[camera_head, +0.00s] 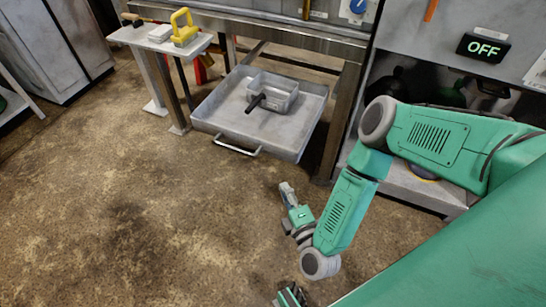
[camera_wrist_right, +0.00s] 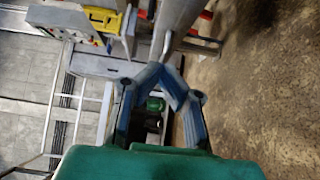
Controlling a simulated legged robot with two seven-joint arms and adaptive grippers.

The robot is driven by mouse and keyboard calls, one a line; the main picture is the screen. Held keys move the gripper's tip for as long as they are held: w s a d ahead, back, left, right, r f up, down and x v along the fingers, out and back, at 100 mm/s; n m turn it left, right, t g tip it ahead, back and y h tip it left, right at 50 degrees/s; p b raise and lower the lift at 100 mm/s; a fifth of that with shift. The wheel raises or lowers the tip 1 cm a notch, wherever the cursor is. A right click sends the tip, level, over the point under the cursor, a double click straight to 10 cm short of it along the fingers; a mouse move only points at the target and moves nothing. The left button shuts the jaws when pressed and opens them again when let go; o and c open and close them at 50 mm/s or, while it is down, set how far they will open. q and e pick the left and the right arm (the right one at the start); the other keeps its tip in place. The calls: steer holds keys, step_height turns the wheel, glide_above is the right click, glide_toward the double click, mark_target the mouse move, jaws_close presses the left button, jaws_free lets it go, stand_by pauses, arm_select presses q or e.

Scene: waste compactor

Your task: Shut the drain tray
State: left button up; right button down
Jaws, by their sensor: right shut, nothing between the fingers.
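The drain tray (camera_head: 225,110) is a shallow grey metal tray pulled out low under the steel counter. A bar handle (camera_head: 237,146) is on its front edge. A smaller grey bin (camera_head: 283,88) with a dark grip sits inside it. My right gripper (camera_head: 286,192) is in front of the tray's front right corner, apart from the handle in the head view. In the right wrist view its blue fingers (camera_wrist_right: 162,72) come together with nothing held. A grey metal part lies just beyond them there; I cannot tell if they touch it.
A small side table (camera_head: 150,42) with a yellow-handled tool (camera_head: 184,28) stands left of the tray. A counter leg (camera_head: 341,118) is close on the tray's right. A lower shelf is behind my right arm. The floor (camera_head: 120,215) in front is clear.

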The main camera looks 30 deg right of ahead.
mark_target(273, 146)
steer(key=w+d+b, duration=0.1)
steer(key=w+b, duration=0.1)
steer(key=w, duration=0.2)
steer(key=w+d+b, duration=0.1)
steer(key=w+b, duration=0.2)
steer(key=w+d+b, duration=0.1)
steer(key=w+b, duration=0.2)
steer(key=w, duration=0.1)
steer(key=shift+w, duration=0.35)
steer(key=shift+w+d, duration=0.35)
steer(key=shift+d, duration=0.15)
